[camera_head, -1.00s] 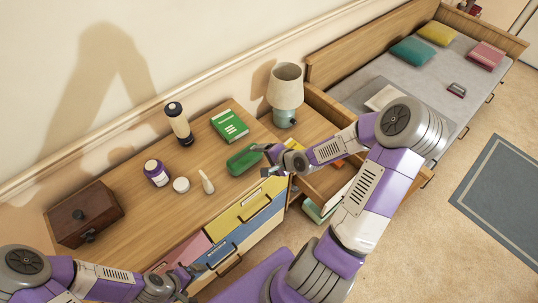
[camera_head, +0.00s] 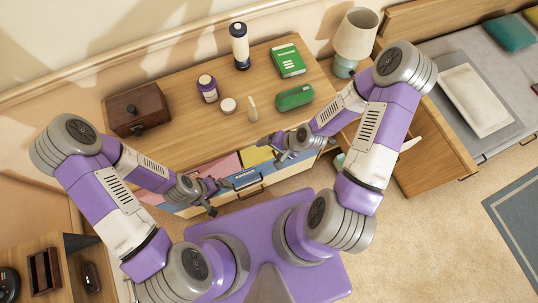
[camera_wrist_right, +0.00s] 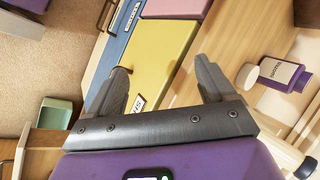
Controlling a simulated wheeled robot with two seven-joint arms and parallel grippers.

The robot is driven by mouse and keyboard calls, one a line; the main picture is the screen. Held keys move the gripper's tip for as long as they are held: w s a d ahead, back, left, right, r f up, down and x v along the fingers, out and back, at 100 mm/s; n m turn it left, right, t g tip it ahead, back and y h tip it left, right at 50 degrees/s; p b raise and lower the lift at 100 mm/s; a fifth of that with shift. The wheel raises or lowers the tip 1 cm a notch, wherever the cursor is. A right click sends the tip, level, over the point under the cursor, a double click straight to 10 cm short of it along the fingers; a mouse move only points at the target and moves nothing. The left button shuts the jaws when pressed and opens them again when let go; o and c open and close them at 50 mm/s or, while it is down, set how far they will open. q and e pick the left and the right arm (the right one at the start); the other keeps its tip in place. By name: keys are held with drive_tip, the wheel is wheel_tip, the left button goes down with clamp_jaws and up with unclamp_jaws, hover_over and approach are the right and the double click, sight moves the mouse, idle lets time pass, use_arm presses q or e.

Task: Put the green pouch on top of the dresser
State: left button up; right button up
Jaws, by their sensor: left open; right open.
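The green pouch (camera_head: 294,97) lies on the wooden top of the dresser (camera_head: 190,135), towards its right end in the head view. Nothing is touching it from my arms. My right gripper (camera_head: 274,153) is open and empty, in front of the dresser's front edge and apart from the pouch. In the right wrist view its two spread fingers (camera_wrist_right: 165,70) have nothing between them, over the yellow drawer front (camera_wrist_right: 157,60). My left gripper (camera_head: 218,196) is open and empty in front of the drawers, to the left of the right one.
A lamp (camera_head: 356,36) and bed are right.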

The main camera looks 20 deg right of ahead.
drive_tip(key=s+a+f+n+g+h, duration=0.1)
drive_tip(key=s+a+f+n+g, duration=0.2)
drive_tip(key=s+f+n, duration=0.2)
drive_tip(key=shift+s+a, duration=0.4)
drive_tip(key=shift+s, duration=0.8)
wheel_tip(320, 180, down, 4)
drive_tip(key=b, duration=0.4)
drive_tip(key=shift+f, duration=0.2)
